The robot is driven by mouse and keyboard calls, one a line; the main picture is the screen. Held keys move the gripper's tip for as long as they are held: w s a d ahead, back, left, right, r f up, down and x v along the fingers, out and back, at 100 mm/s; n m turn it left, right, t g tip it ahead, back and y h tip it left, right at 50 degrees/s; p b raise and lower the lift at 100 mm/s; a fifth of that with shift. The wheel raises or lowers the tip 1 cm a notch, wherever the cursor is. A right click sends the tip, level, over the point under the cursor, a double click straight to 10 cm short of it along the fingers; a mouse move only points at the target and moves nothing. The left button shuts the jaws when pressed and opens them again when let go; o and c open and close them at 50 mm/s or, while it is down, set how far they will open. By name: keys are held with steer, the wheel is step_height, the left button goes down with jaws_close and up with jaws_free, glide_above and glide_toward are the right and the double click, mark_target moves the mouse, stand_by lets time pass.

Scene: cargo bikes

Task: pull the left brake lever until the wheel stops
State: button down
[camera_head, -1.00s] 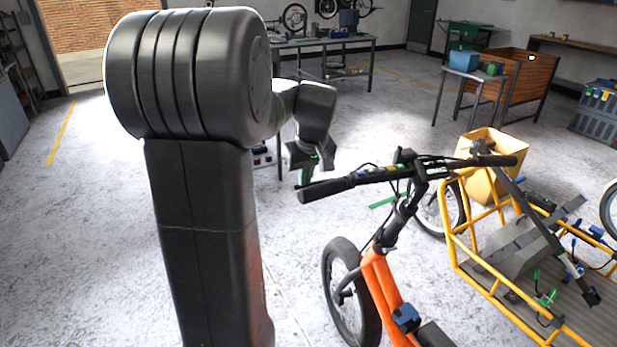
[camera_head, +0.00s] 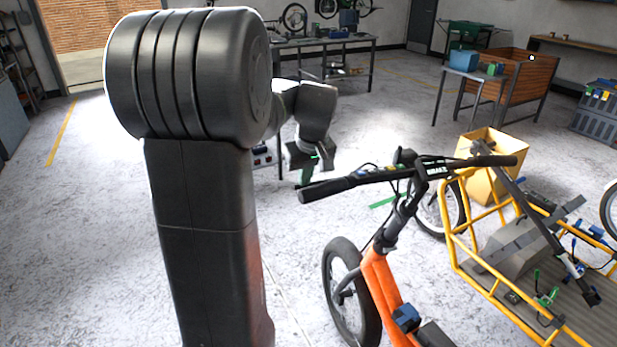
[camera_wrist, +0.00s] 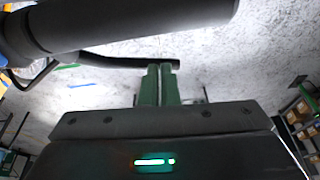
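The left brake lever (camera_wrist: 115,60) is a thin dark bar below the thick black left handlebar grip (camera_wrist: 130,22) in the wrist view. My gripper (camera_wrist: 163,68) has its two green fingers side by side, pressed together, with their tips at the lever near its outer end. Nothing shows between the fingers. In the head view my gripper (camera_head: 306,174) is just beyond the left grip (camera_head: 325,188), and the lever there cannot be made out. A small display on the handlebar (camera_head: 437,169) reads "BRAKE". A wheel (camera_head: 344,290) stands beside the orange frame (camera_head: 383,295); whether it turns cannot be told.
The yellow cargo frame (camera_head: 462,258) and a yellow box (camera_head: 490,150) are right of the handlebar. A workbench (camera_head: 330,45) and a wooden crate (camera_head: 525,78) stand farther back. The floor left of the bike is clear.

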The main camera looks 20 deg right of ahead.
steer(key=shift+s, duration=0.15)
stand_by(0.7)
steer(key=shift+s+r, duration=0.25)
steer(key=shift+s, duration=0.3)
steer(key=p+v, duration=0.2)
steer(key=v, duration=1.2)
steer(key=shift+a+p, duration=0.3)
steer(key=shift+a, duration=0.1)
steer(key=b+x, duration=0.3)
steer(key=x, duration=0.6)
steer(key=shift+s+d+b, duration=0.35)
steer(key=shift+s+b, duration=0.05)
